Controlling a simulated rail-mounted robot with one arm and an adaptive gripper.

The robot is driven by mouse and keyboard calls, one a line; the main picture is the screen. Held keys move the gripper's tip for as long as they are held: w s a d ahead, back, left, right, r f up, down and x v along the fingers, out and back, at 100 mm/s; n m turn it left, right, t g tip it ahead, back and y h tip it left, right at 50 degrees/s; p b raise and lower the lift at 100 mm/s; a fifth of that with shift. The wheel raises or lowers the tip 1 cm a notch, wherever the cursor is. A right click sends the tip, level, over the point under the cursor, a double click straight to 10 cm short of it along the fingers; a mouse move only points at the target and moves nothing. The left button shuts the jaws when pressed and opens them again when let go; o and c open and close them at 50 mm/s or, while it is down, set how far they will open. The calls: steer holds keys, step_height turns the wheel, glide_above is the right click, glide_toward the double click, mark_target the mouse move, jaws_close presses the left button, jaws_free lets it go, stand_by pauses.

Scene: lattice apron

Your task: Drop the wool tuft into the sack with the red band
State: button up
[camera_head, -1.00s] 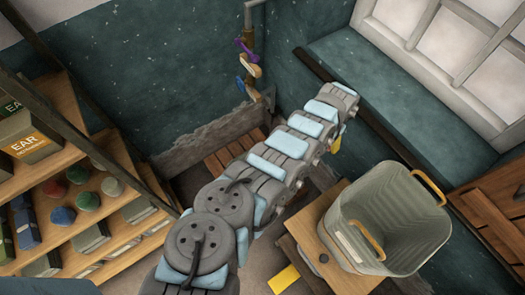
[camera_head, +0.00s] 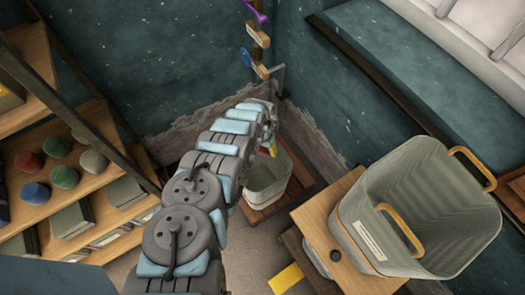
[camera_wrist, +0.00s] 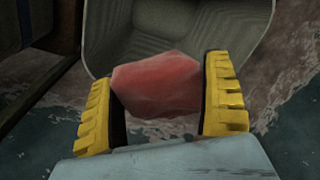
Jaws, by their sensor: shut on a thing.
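The wool tuft (camera_wrist: 158,84) is a pinkish-red, faceted lump in the wrist view. My gripper (camera_wrist: 162,90) is shut on it, with a yellow finger on each side. Behind the tuft in the wrist view is the open mouth of a pale grey container (camera_wrist: 165,25). In the head view, my gripper (camera_head: 271,148) is in the back corner by a pale sack-like container (camera_head: 266,188), which my arm partly hides. A larger grey-green container (camera_head: 432,205) with yellow handles and a white label stands at the right. I cannot make out a red band on either one.
The larger container stands on a wooden stand (camera_head: 315,222). Shelves (camera_head: 110,150) at the left hold coloured balls and boxes. A yellow card (camera_head: 286,278) lies low in the middle.

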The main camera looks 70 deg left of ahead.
step_height(320, 180, down, 6)
steer(key=b, duration=0.5)
steer(key=shift+b, duration=0.35)
steer(key=o, duration=0.7)
steer(key=shift+r, duration=0.15)
steer(key=shift+a+r, duration=0.1)
steer(key=shift+r, duration=5.75)
